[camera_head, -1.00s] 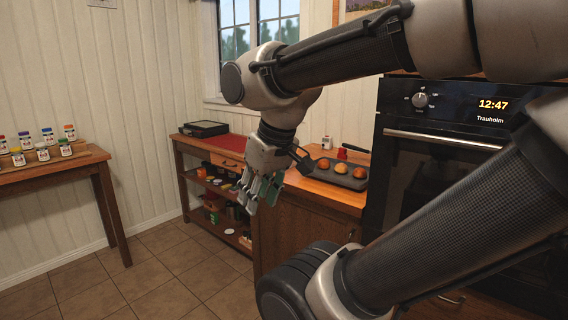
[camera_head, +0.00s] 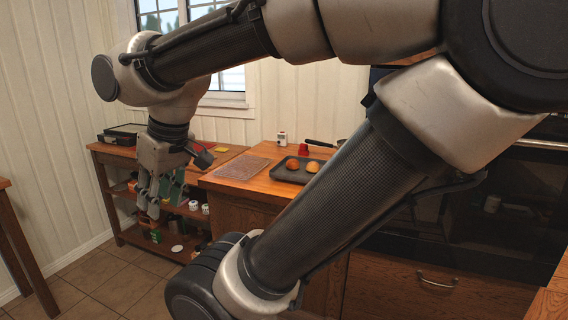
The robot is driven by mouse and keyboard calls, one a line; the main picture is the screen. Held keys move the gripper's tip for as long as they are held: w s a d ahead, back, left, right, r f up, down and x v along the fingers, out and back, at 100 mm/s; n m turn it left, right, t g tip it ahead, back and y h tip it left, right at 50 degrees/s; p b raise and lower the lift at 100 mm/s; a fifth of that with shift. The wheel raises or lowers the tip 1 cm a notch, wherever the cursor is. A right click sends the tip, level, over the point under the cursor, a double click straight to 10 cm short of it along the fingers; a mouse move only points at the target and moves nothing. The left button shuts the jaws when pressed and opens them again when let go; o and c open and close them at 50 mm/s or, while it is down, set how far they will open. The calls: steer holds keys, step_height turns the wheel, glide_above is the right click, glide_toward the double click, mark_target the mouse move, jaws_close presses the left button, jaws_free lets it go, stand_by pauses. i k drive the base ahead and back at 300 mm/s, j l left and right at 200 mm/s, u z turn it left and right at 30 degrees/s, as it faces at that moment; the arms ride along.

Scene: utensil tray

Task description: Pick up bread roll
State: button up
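A dark baking tray (camera_head: 288,173) sits on the wooden counter at the middle of the view. Two round orange-brown rolls show on it, a left bread roll (camera_head: 292,164) and a right bread roll (camera_head: 312,167). My arm covers the area just right of the tray, so more of it may be hidden. My gripper (camera_head: 150,208) hangs pointing down to the left of the counter, in front of the shelf unit and apart from the tray. Its fingers look spread, with no object clearly between them.
A mesh rack or mat (camera_head: 242,167) lies left of the tray. A red cup (camera_head: 303,150) and a small white timer (camera_head: 282,139) stand behind it. A low shelf unit (camera_head: 118,152) holds jars and boxes. The black oven is at right, partly behind my arm.

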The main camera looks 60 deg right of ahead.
mark_target(292, 164)
steer(key=i+z, duration=0.65)
steer(key=z, duration=0.15)
steer(key=i+l+z, duration=0.1)
steer(key=z, duration=0.35)
steer(key=i+z, duration=0.2)
steer(key=z, duration=0.2)
steer(key=i+z, duration=0.15)
steer(key=z, duration=0.3)
steer(key=i+z, duration=0.15)
steer(key=z, duration=0.25)
